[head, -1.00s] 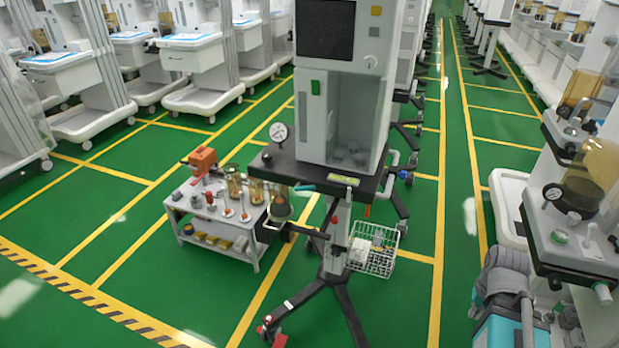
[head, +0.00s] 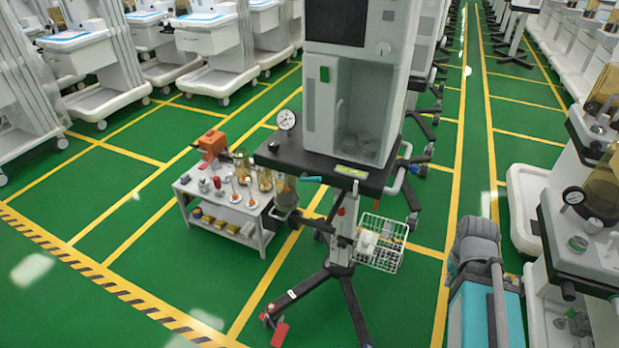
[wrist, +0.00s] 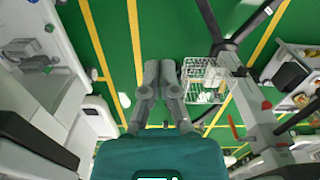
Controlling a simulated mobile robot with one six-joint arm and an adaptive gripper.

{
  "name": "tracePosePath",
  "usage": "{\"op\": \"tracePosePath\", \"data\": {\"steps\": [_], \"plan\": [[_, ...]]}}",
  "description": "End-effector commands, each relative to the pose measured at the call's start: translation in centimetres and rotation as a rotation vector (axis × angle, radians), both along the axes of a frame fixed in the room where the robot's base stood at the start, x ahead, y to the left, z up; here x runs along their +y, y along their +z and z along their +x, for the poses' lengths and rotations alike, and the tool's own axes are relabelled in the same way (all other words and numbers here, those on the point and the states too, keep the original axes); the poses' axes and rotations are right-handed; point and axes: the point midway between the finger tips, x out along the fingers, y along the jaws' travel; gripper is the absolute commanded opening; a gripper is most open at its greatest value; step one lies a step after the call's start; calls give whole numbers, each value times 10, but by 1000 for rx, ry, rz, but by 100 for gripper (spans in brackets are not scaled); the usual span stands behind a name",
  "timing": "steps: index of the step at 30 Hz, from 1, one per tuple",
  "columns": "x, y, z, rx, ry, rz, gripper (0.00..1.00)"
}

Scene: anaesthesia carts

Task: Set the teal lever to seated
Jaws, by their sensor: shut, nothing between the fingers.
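The teal lever (head: 312,179) is a small handle at the front edge of the black shelf (head: 275,158) of the near anaesthesia cart (head: 312,112). It points out sideways, and at this size I cannot tell its exact setting. My gripper (wrist: 166,64) shows in the wrist view with its grey fingers together and nothing between them. It is beside the cart's stand and apart from the lever. I cannot make out the lever in the wrist view. My grey and teal arm (head: 484,300) is at the lower right of the head view, right of the cart.
A white wire basket (head: 378,256) hangs on the cart's stand; it also shows close to my fingertips in the wrist view (wrist: 190,68). A small table (head: 195,200) with jars stands left of the cart. More carts (head: 590,230) line the right. Green floor lies between.

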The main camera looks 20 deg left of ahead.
Motion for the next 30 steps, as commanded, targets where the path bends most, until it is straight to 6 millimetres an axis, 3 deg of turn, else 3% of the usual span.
{"op": "tracePosePath", "data": {"steps": [12, 30], "plan": [[16, 5, 12, -11, 10, -50, 0], [135, 38, 66, -173, 61, -336, 0]]}}
